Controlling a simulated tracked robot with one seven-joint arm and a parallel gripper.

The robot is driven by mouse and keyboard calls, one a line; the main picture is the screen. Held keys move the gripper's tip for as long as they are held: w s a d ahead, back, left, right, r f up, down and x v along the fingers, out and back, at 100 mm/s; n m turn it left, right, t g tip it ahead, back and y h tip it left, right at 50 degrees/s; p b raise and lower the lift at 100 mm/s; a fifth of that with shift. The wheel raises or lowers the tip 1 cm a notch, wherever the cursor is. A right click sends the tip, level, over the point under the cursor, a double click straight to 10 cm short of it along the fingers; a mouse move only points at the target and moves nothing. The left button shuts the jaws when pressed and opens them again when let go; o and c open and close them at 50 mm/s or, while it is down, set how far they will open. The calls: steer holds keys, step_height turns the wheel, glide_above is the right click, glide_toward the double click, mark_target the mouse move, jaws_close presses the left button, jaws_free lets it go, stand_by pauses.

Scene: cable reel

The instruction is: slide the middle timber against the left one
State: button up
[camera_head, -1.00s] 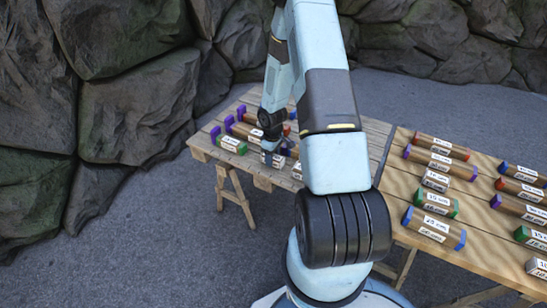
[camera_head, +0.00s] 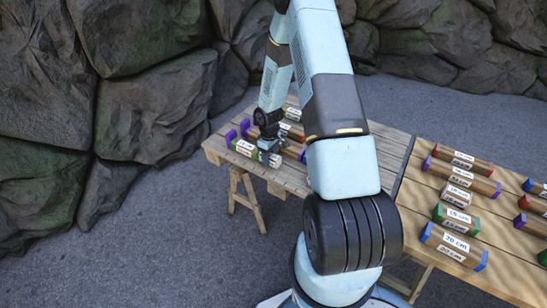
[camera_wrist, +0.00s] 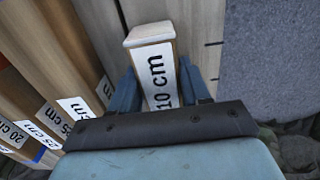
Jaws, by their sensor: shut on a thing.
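My gripper (camera_head: 268,146) is low over the left table. It is shut on a short timber with white ends (camera_head: 273,159), labelled 10 cm. In the wrist view this timber (camera_wrist: 154,62) sits between my two fingers (camera_wrist: 160,88). A green-ended timber (camera_head: 243,148) lies just left of the held one in the head view. The two look very close or touching end to end; my gripper partly hides the join, so I cannot tell which. The held timber seems to rest on the table, near its front edge.
Longer timbers with purple and red ends (camera_head: 293,132) lie behind on the left table (camera_head: 290,180); several labelled ones also show at left in the wrist view. The right table (camera_head: 415,190) carries several more timbers. Rock walls (camera_head: 150,95) stand behind.

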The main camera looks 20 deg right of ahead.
steer(key=shift+w+a, duration=0.35)
steer(key=shift+w, duration=0.15)
steer(key=o, duration=1.2)
steer(key=shift+c, duration=0.2)
steer(key=shift+s, duration=0.1)
steer(key=shift+r, duration=0.15)
step_height(320, 180, up, 13)
steer(key=shift+r, duration=0.2)
